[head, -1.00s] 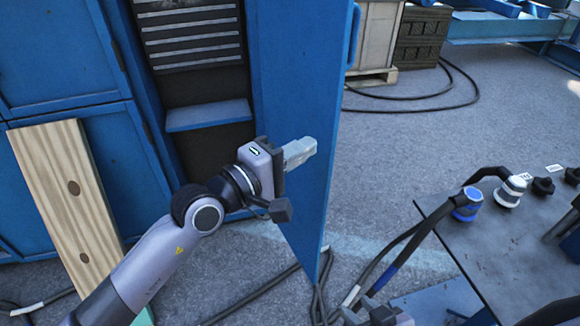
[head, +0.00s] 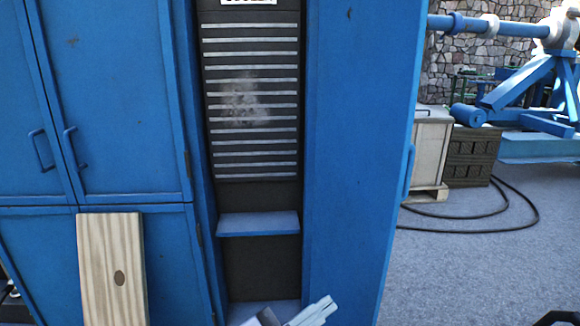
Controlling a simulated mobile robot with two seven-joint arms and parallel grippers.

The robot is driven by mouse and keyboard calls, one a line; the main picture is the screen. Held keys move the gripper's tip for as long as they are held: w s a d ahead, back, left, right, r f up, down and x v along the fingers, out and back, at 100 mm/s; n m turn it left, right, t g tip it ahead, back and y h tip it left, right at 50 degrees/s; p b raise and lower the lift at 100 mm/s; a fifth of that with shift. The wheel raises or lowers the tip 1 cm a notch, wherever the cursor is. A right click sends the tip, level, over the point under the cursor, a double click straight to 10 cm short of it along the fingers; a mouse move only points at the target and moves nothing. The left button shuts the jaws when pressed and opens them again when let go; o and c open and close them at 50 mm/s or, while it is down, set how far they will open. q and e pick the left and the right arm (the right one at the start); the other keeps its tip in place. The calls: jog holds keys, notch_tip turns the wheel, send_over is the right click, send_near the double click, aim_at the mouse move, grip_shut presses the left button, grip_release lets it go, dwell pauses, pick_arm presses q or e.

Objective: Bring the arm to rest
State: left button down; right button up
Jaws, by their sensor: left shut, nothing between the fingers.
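My left gripper (head: 318,310) shows at the bottom edge of the head view, in front of the blue cabinet. Its pale fingers are together and empty, pointing up and to the right. The rest of the left arm is below the frame. My right gripper cannot be made out in this view.
A blue cabinet (head: 362,150) with a dark slatted panel (head: 250,105) and a small blue shelf (head: 258,222) fills the left and middle. A wooden board (head: 112,260) leans against its doors. Right are a pale crate (head: 427,150), black cable (head: 520,222) and open grey floor (head: 480,275).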

pick_arm(q)
jog(key=a+f+n+t+y, duration=0.3)
jog(key=a+f+n+y, duration=0.3)
jog(key=n, duration=0.9)
jog(key=a+f+n+t+y, duration=0.35)
jog(key=a+n, duration=0.45)
jog(key=n, duration=0.7)
jog(key=s+a+f+n+g+y, duration=0.2)
jog(key=s+a+f+n+g, duration=0.3)
jog(key=f+n, duration=0.5)
jog(key=s+a+f+n+g+y, duration=0.35)
jog(key=s+f+n, duration=0.35)
jog(key=n, duration=0.4)
notch_tip(320, 180, up, 13)
jog(key=s+a+p, duration=0.1)
jog(key=a+p, duration=0.1)
jog(key=p, duration=1.4)
jog(key=shift+s+n+t+h, duration=0.15)
jog(key=shift+n+t+h, duration=0.15)
jog(key=shift+t, duration=0.1)
